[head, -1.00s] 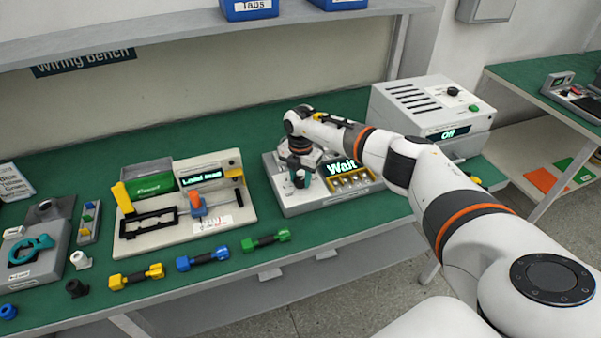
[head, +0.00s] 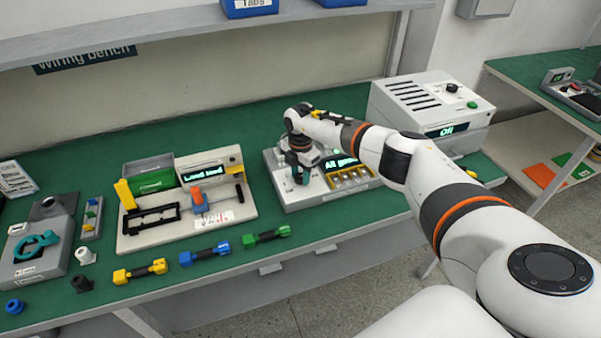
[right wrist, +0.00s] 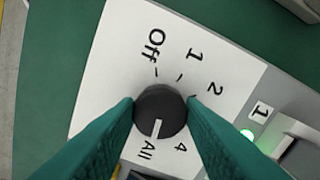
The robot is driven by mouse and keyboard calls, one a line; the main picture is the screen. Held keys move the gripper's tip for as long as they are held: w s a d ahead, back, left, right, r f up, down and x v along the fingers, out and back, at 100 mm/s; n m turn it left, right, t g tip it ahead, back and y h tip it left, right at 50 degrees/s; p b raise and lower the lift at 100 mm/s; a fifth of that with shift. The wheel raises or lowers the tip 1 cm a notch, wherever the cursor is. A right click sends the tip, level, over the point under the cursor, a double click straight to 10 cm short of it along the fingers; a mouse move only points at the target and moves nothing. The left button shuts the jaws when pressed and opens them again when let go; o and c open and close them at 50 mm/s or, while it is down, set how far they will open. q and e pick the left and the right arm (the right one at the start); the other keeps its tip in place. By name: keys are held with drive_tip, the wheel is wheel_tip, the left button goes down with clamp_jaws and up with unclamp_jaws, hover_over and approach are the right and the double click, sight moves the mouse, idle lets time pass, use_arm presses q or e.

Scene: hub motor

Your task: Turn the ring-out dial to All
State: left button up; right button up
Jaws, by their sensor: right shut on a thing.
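The ring-out dial is a round black knob (right wrist: 160,112) with a white pointer line, on a white face in the right wrist view. Its pointer aims at the printed All label (right wrist: 148,150). Off, 1, 2 and 4 are also readable around it; part of the face is hidden behind the fingers. My right gripper (right wrist: 160,108) has its teal fingers shut on the knob, one on each side. In the head view my right gripper (head: 301,174) hides the dial on the grey tester (head: 325,194). The tester's display (head: 340,163) begins "All g", its end hidden by my arm. My left gripper is out of view.
A green indicator (right wrist: 247,134) glows beside the number 1 socket. Left of the tester stands a fixture (head: 215,213) with a "Load lead" display. Yellow, blue and green tools lie along the bench front. A white box (head: 425,100) reading "Off" stands behind my right arm.

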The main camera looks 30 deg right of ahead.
sight(301, 176)
drive_tip(key=o, duration=1)
drive_tip(key=shift+r, duration=0.1)
wheel_tip(301, 176, up, 12)
drive_tip(key=shift+d+b, duration=0.1)
drive_tip(key=shift+b, duration=1)
idle(0.4)
